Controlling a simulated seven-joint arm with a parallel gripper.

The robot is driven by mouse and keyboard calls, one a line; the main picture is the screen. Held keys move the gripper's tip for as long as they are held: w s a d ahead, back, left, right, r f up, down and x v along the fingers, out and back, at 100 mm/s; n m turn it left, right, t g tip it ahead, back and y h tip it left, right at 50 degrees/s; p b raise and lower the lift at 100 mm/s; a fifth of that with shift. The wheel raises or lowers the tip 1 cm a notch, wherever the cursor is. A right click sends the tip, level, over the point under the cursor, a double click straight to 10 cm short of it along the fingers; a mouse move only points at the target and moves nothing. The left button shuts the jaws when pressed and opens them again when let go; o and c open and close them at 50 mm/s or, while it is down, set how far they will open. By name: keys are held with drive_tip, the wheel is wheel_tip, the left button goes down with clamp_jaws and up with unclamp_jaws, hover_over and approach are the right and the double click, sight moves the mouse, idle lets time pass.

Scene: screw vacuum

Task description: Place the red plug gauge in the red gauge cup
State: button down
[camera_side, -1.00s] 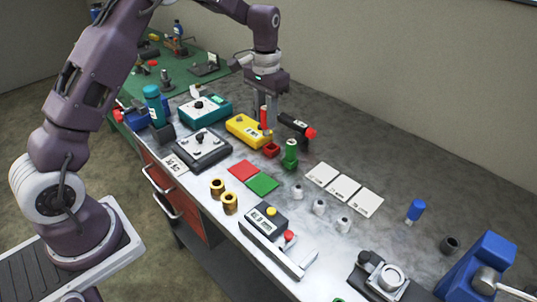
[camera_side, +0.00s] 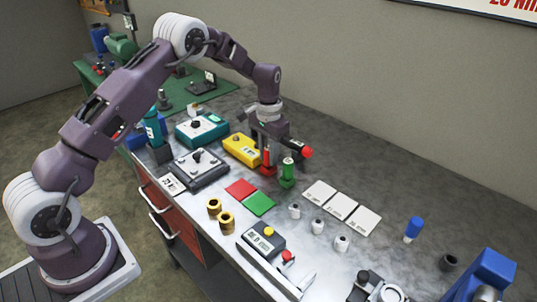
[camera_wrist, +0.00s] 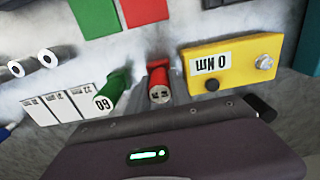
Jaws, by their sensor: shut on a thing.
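The red plug gauge (camera_side: 266,156) is upright between the fingers of my gripper (camera_side: 268,158), which is shut on it. In the wrist view the red plug gauge (camera_wrist: 159,93) shows its labelled end between the grey fingers. The red gauge cup (camera_side: 267,171) is directly below, on the bench. The gauge's lower end is at or in the cup; the fingers partly hide the join, so I cannot tell how deep it sits.
A green gauge (camera_side: 288,165) stands in a green cup (camera_side: 286,183) close to the right. Red and green pads (camera_side: 258,204) lie in front.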

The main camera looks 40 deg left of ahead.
drive_tip(key=shift+f, duration=0.15)
drive_tip(key=c, duration=1.2)
unclamp_jaws()
drive_tip(key=shift+o, duration=0.2)
wheel_tip(320, 180, up, 12)
drive_tip(key=shift+r, duration=0.2)
drive_tip(key=s+d+r+t, duration=0.1)
drive_tip(key=s+d+r, duration=0.2)
drive_tip(key=s+r, duration=0.5)
drive_tip(key=s+d+r+t, duration=0.2)
drive_tip(key=s+d+r, duration=0.1)
drive_tip(key=s+r, duration=0.5)
drive_tip(key=s+d+f+t, duration=0.1)
drive_tip(key=s+f, duration=0.1)
drive_tip(key=s, duration=0.8)
drive_tip(key=s+d+f+t, duration=0.1)
drive_tip(key=s+d+f, duration=0.1)
drive_tip(key=s, duration=0.8)
drive_tip(key=shift+t, duration=0.3)
